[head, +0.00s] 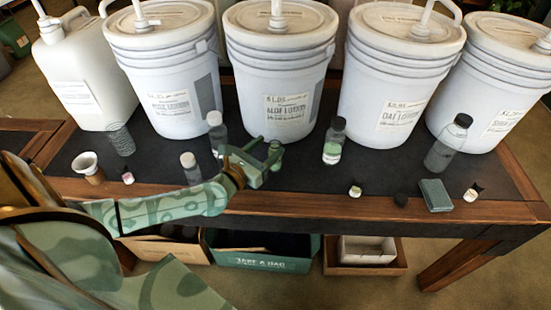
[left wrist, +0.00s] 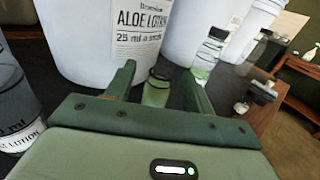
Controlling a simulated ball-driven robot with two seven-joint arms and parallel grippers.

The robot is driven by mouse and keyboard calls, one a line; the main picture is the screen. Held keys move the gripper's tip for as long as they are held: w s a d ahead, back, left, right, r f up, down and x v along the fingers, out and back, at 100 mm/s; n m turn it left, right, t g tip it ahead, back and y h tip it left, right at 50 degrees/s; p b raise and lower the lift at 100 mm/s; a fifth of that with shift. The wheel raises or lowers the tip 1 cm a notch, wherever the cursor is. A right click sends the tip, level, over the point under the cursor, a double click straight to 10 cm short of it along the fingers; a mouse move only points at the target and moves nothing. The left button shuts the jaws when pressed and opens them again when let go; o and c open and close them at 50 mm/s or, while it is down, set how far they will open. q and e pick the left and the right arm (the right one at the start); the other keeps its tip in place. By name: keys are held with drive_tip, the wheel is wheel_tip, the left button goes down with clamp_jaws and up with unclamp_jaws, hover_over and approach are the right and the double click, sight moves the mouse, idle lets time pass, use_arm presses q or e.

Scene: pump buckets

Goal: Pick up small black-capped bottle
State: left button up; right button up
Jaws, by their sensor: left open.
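In the left wrist view a small greenish bottle with a dark cap (left wrist: 157,88) stands between and beyond the fingers of my open left gripper (left wrist: 160,72). I cannot tell whether the fingers touch it. In the head view my left gripper (head: 263,160) is above the table in front of the middle bucket and hides that bottle. My right gripper is out of view.
Large white pump buckets (head: 282,75) line the back of the table (head: 305,180). A taller black-capped bottle (head: 333,142) stands right of the gripper; a grey bottle (head: 216,130) and a white-capped bottle (head: 190,166) stand left. A green block (head: 435,195) lies at the front right.

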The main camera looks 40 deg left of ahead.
sight(277, 141)
use_arm(q)
drive_tip(key=w, duration=0.3)
drive_tip(key=w+b, duration=0.1)
drive_tip(key=w, duration=0.1)
drive_tip(key=shift+w+d+f, duration=0.2)
drive_tip(key=shift+w+d, duration=0.05)
drive_tip(key=shift+d, duration=0.1)
clamp_jaws()
drive_tip(key=shift+r, duration=0.1)
